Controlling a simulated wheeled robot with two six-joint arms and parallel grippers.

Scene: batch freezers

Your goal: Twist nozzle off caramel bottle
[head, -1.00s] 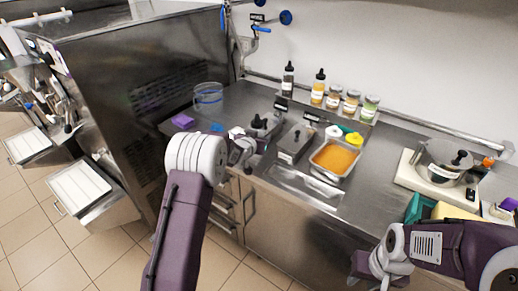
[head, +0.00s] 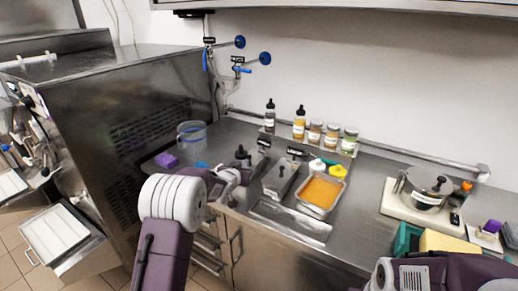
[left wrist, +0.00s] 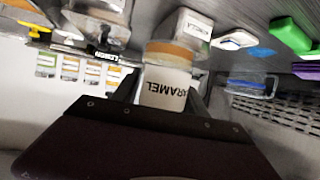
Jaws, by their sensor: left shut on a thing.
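The caramel bottle (left wrist: 165,88) is between the fingers of my left gripper (left wrist: 165,100) in the left wrist view. Its white label reads CARAMEL upside down, with an orange-brown band beside it. My left gripper is shut on it. In the head view, my left gripper (head: 230,178) is over the counter's front edge, left of the steel containers, and the bottle is mostly hidden by my arm. I cannot make out the nozzle in either view. My right arm shows at the lower right of the head view, but its gripper is out of the frame.
A pan of orange contents (head: 322,192) and a steel container (head: 280,178) stand right of my left gripper. Several bottles and jars (head: 299,125) line the wall. A clear tub (head: 191,135) and purple block (head: 166,160) lie left. A pot (head: 427,188) stands right.

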